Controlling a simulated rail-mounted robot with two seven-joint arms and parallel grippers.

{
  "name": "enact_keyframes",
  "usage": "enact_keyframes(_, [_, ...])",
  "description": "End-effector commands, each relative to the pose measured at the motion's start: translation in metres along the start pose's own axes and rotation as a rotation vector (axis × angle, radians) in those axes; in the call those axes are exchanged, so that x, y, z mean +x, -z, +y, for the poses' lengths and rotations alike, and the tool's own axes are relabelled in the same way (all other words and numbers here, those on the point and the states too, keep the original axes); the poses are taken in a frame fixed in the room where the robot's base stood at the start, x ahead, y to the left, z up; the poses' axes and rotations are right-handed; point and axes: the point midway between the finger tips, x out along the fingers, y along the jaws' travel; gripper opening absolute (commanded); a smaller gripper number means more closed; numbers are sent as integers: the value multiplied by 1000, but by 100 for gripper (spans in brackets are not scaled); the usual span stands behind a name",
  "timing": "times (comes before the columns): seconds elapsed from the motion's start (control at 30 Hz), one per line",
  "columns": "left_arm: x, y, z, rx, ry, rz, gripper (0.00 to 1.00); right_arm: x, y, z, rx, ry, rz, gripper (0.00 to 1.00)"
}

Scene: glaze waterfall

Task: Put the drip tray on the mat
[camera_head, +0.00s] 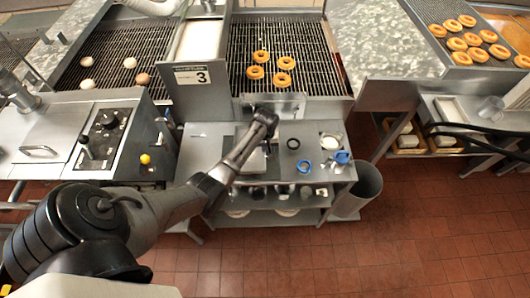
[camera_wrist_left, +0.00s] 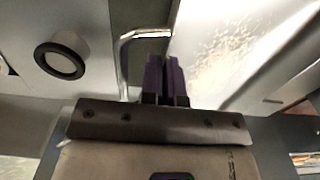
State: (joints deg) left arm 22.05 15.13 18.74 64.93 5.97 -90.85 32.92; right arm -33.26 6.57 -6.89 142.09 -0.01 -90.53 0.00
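In the head view my left arm reaches over the steel bench, its hand hiding much of what lies beneath. A pale, flat metal piece (camera_head: 255,160), possibly the drip tray, shows below the hand. In the left wrist view the two dark fingers of my left gripper (camera_wrist_left: 165,60) are close together, near a bent metal handle (camera_wrist_left: 144,34). A pale speckled sheet (camera_wrist_left: 235,45), possibly part of the tray, lies to their right. Whether the fingers hold the handle is unclear. I cannot make out the mat for certain. My right gripper is out of view.
A black-rimmed round object (camera_wrist_left: 62,56) stands left of the fingers. The bench also has a white-topped round container (camera_head: 330,142) and blue items (camera_head: 342,157). A grey bin (camera_head: 360,190) stands at its right. Doughnuts (camera_head: 270,68) lie on the grate behind.

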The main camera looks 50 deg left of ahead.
Motion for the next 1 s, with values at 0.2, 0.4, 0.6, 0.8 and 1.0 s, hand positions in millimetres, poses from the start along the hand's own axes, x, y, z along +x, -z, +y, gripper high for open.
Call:
enact_keyframes(0.2, [17, 1, -1, 0, 0, -1, 0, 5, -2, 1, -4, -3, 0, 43])
enact_keyframes(0.4, [37, 2, -1, 0, 0, 1, 0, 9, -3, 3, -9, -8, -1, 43])
enact_keyframes(0.6, [40, 1, -1, 0, 0, 1, 0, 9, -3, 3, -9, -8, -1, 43])
enact_keyframes(0.8, [41, 1, -1, 0, 0, 1, 0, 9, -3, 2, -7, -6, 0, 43])
enact_keyframes(1.0, [44, 1, -1, 0, 0, 0, 10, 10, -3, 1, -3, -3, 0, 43])
